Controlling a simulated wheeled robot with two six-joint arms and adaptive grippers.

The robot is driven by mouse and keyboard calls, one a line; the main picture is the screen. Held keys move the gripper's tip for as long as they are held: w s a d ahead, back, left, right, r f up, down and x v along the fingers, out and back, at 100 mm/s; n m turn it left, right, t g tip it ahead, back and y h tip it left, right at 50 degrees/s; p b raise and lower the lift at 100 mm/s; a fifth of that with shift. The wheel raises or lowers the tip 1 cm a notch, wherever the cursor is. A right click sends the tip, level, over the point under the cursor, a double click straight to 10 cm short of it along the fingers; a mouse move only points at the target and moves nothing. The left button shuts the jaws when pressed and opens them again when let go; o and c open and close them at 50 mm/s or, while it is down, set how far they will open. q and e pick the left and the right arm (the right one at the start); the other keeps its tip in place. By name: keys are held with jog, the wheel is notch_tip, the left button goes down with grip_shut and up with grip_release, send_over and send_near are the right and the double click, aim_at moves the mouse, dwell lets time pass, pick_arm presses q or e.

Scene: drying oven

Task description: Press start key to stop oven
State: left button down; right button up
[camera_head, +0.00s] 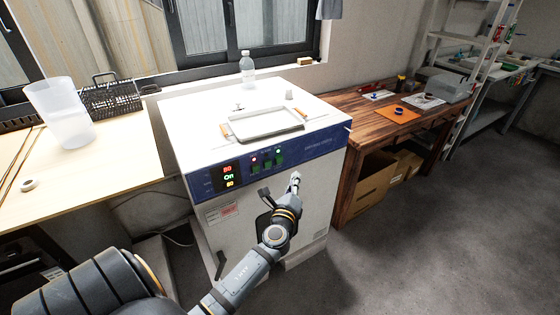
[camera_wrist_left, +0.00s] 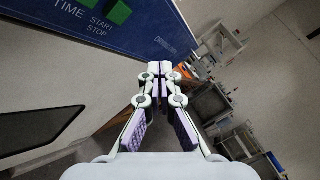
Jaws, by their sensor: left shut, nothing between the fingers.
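The drying oven (camera_head: 320,170) is a white cabinet with a blue control panel (camera_head: 318,143) along its upper front. Its lit display (camera_head: 228,176) shows "On" between red and yellow digits. Green keys (camera_head: 267,163) sit right of the display with small lit lamps above them. In the left wrist view, the green start key (camera_wrist_left: 119,12) shows at the top, above the printed words START STOP. My left gripper (camera_head: 295,179) is shut and empty, in front of the oven, below and right of the keys. Its closed fingertips (camera_wrist_left: 159,70) appear apart from the key. My right gripper is out of view.
A metal tray (camera_head: 265,124), a clear bottle (camera_head: 247,68) and small items stand on the oven top. A light wooden table (camera_head: 120,150) with a translucent beaker (camera_head: 62,112) is at left. A brown wooden bench (camera_head: 345,100) is at right. Open floor lies front right.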

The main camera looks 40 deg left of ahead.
aim_at(282, 160)
pick_arm(q)
jog(key=w+a, duration=0.2)
jog(key=a, duration=0.4)
jog(key=shift+w, duration=0.25)
jog(key=shift+a+b, duration=0.2)
jog(key=shift+b, duration=0.1)
dwell(0.9)
jog(key=shift+w+a, duration=0.2)
jog(key=shift+a, duration=0.1)
jog(key=shift+w+a, duration=0.3)
jog(key=shift+a, duration=0.4)
dwell(0.9)
jog(key=shift+d, duration=0.1)
jog(key=shift+s+d, duration=0.25)
jog(key=shift+d, duration=0.25)
jog(key=shift+s+d, duration=0.25)
jog(key=shift+d, duration=0.25)
jog(key=shift+d, duration=0.1)
jog(key=shift+s+d, duration=0.3)
jog(key=shift+d, duration=0.45)
jog(key=shift+s+d, duration=0.35)
jog(key=shift+d, duration=0.4)
jog(key=shift+s+d, duration=0.3)
jog(key=shift+d, duration=0.45)
